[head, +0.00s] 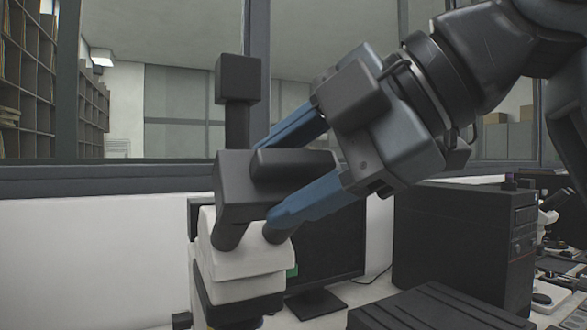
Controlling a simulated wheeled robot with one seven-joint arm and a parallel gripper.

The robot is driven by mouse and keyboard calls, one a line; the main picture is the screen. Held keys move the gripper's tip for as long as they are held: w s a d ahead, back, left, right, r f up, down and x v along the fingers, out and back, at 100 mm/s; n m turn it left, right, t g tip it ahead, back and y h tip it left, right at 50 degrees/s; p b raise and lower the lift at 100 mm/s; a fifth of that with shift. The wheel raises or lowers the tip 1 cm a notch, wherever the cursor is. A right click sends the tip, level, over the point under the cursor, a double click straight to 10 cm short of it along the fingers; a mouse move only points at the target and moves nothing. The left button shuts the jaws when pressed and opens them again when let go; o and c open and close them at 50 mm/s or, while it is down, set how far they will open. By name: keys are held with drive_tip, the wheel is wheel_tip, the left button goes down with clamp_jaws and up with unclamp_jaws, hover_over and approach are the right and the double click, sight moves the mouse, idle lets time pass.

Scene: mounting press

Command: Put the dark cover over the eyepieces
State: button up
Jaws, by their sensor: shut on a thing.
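The dark cover (237,198) is a black box shape with a rounded raised part facing my gripper. My gripper (265,181) has two blue fingers, one above and one below this raised part, and is shut on it. The microscope (235,265) has a white head below the cover. Two dark eyepieces (230,236) rise from that head, and their lower parts show under the cover. Their upper ends are hidden. The cover is in line with the eyepieces, but I cannot tell whether it is seated on them or just in front.
A dark post with a square block (238,80) rises behind the cover. A monitor (335,245) stands behind the microscope. A black computer tower (465,245) stands to the right, with a dark ridged box (440,307) in front. Small items crowd the far right.

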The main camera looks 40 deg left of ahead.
drive_tip(key=shift+w+a+f, duration=0.15)
drive_tip(key=shift+a+f, duration=0.15)
drive_tip(key=shift+a, duration=0.1)
idle(0.3)
drive_tip(key=o, duration=1.1)
drive_tip(key=shift+o, duration=0.2)
drive_tip(key=b+v, duration=0.1)
drive_tip(key=v, duration=0.6)
drive_tip(key=shift+w+d+r, duration=0.15)
drive_tip(key=shift+d, duration=0.15)
